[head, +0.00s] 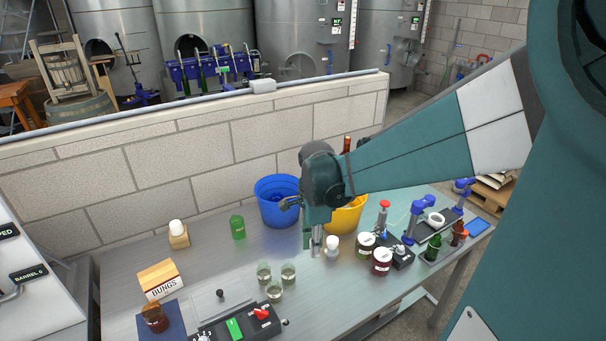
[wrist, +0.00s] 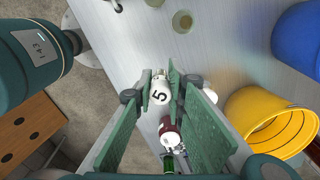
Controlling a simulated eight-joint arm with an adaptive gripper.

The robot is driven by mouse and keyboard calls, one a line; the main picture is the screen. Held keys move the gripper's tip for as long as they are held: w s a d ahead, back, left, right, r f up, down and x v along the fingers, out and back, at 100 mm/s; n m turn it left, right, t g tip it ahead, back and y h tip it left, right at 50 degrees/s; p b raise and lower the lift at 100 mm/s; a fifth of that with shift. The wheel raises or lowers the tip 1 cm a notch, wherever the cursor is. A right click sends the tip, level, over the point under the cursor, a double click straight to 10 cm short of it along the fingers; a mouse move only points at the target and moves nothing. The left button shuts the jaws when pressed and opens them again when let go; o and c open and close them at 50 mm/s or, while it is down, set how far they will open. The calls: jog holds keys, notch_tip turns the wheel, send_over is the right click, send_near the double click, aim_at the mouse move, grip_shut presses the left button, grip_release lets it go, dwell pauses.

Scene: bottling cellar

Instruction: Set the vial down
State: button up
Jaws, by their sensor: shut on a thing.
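In the wrist view a small white-capped vial (wrist: 160,93), marked with a 5, sits between the two green fingers of my gripper (wrist: 161,84), which is shut on it. The vial is mostly hidden by the fingers there. I cannot tell whether its base touches the bench. A white-topped bottle (head: 332,245) stands close to the right of the gripper.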

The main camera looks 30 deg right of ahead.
jog(key=w+d+r+m+p, duration=0.1)
jog(key=w+d+m, duration=0.1)
jog(key=w+d, duration=0.45)
jog(key=w+d+m, duration=0.1)
jog(key=w+d, duration=0.3)
jog(key=d, duration=0.6)
jog(key=w+d+r+m+p, duration=0.1)
jog(key=w+d+m, duration=0.1)
jog(key=w+d, duration=0.45)
jog(key=w+d+f+m, duration=0.1)
jog(key=d+f+m, duration=0.1)
jog(key=d, duration=1.1)
jog(key=d+f+m, duration=0.1)
jog(key=d+f, duration=0.1)
jog(key=d, duration=1.1)
jog(key=f, duration=0.5)
jog(key=shift+w+d+f+p, duration=0.15)
jog(key=shift+d+f+p, duration=0.1)
jog(key=shift+d+p, duration=0.05)
jog(key=shift+f, duration=3.1)
